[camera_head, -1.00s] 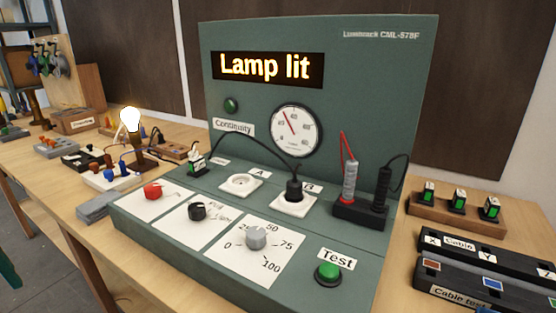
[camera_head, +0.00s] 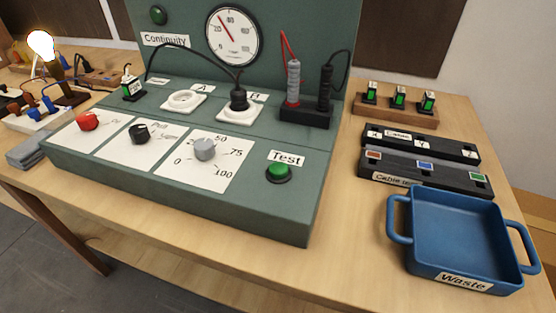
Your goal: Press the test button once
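The test button (camera_head: 278,173) is a green dome in a dark ring on the lower right of the green test panel (camera_head: 290,215). A white label reading "Test" (camera_head: 286,157) sits just behind it. Nothing covers the button. A lit bulb (camera_head: 41,45) glows at the far left. A dial gauge (camera_head: 232,35) stands on the upright part of the panel, and its needle points to the upper left. The panel's display is out of view above. My gripper is not in view.
Red (camera_head: 88,121), black (camera_head: 140,134) and grey (camera_head: 205,149) knobs stand left of the button. A blue waste tray (camera_head: 455,236) is at the right. A probe holder (camera_head: 305,114) stands behind the button. Bare table lies between the panel and the tray.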

